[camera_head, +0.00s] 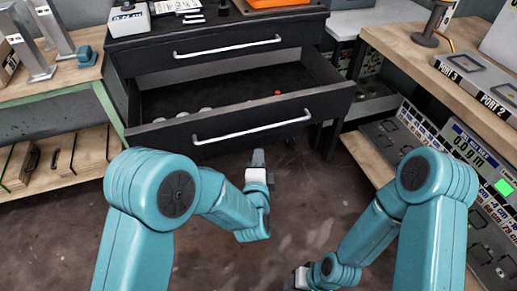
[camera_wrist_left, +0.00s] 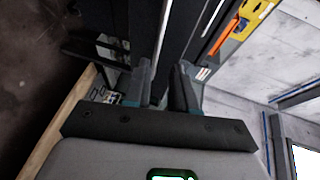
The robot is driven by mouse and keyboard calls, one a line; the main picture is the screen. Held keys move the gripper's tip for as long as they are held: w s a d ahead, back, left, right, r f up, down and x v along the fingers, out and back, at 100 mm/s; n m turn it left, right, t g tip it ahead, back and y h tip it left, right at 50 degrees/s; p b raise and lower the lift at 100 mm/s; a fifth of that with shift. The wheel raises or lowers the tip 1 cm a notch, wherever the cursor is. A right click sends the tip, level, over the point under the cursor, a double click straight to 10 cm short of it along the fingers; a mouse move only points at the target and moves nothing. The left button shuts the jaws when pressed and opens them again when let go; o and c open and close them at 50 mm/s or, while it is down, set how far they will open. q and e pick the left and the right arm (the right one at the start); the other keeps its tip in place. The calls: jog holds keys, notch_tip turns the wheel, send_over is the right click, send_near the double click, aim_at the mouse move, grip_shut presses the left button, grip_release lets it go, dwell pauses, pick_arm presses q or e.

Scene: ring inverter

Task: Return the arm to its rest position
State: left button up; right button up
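My left arm comes in from the left in the head view, bent at its teal elbow. Its gripper (camera_head: 258,158) points toward the drawer unit and is below and in front of the open drawer's handle. In the left wrist view the two dark fingers (camera_wrist_left: 162,88) stand apart with nothing held between them. My right arm is bent on the right side of the head view. Its gripper (camera_head: 297,279) is low near the bottom edge, small and partly hidden by the arm, so its fingers cannot be made out.
A black drawer unit (camera_head: 220,62) stands ahead, its lower drawer (camera_head: 235,128) pulled out with several small round items inside. A wooden workbench (camera_head: 75,75) is at the left. Another bench with port panels (camera_head: 475,80) is at the right. The brown floor between is clear.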

pick_arm(q)
jog(key=shift+r, duration=0.1)
jog(key=a+f+n+g+y, duration=0.15)
jog(key=a+f, duration=0.25)
jog(key=a, duration=0.4)
jog(key=a+f+n+g+y, duration=0.1)
jog(key=a+f+y, duration=0.1)
jog(key=a+f, duration=0.4)
jog(key=s+a+f+n+g+h, duration=0.4)
jog(key=s+f+n+g, duration=0.5)
jog(key=s, duration=0.6)
jog(key=s+d+f+n+g+h, duration=0.1)
jog(key=s+d+n+g, duration=0.1)
jog(key=s+n, duration=0.3)
jog(key=s+d+f+n+g+h, duration=0.1)
jog(key=s+d+f+n+g, duration=0.15)
jog(key=s, duration=0.55)
notch_tip(320, 180, up, 22)
jog(key=n+p, duration=0.1)
jog(key=p, duration=2)
jog(key=shift+a+t, duration=0.3)
jog(key=shift+a, duration=0.1)
jog(key=shift+f+y, duration=0.1)
jog(key=shift+y, duration=0.15)
